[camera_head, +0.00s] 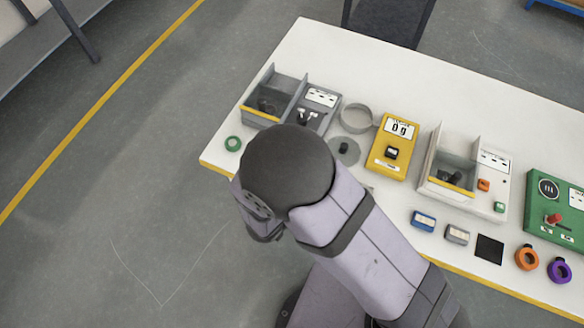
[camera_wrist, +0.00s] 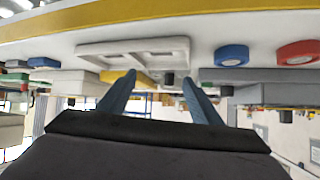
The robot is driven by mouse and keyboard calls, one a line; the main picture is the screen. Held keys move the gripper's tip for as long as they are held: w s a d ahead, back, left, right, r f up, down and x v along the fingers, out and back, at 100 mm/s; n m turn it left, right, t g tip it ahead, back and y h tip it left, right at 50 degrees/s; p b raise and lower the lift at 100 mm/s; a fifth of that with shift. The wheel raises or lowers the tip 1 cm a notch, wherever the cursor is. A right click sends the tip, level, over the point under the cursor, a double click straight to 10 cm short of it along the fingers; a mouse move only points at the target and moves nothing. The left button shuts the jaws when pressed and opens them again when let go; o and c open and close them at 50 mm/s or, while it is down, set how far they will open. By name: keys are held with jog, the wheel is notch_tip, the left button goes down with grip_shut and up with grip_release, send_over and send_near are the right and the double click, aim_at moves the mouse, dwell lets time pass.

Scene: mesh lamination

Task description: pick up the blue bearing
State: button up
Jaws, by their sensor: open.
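The wrist view is upside down, with the table edge along its top. A blue ring (camera_wrist: 231,55), which looks like the blue bearing, lies on the white table near that edge. A red ring (camera_wrist: 297,52) lies beside it, to the right. My gripper (camera_wrist: 158,76) is open, its two fingers apart with nothing held between them. The blue ring is beyond the fingertips and to the right of both, not between them. In the head view, I cannot see the blue ring or the fingers; my arm covers that part of the table.
A white framed tray (camera_wrist: 133,47) lies left of the blue ring. The table (camera_head: 330,60) also carries a green ring (camera_head: 233,143), a yellow scale (camera_head: 391,165), a blue box (camera_head: 424,221), an orange ring (camera_head: 527,257) and a purple ring (camera_head: 559,271). Floor left of the table is clear.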

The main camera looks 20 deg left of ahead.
jog(key=shift+s+a+f+n+t+y+b, duration=0.3)
jog(key=shift+s+a+n+t+y+b, duration=0.3)
jog(key=shift+a, duration=1.05)
jog(key=shift+s+a+f+n+t+y+b, duration=0.4)
jog(key=shift+s+a+n+t, duration=0.45)
jog(key=shift+a, duration=0.75)
jog(key=shift+s+a+f+n+t+y+b, duration=0.25)
jog(key=shift+s+a+n+t+y+b, duration=0.45)
jog(key=shift+a, duration=0.95)
jog(key=shift+f+g+p+x, duration=0.15)
jog(key=shift+p+x, duration=0.25)
jog(key=shift+x, duration=0.6)
jog(key=shift+f+g+p+x, duration=0.1)
jog(key=shift+p+x, duration=0.25)
jog(key=shift+x, duration=0.65)
jog(key=shift+s, duration=0.15)
jog(key=shift+c, duration=0.7)
jog(key=c, duration=1)
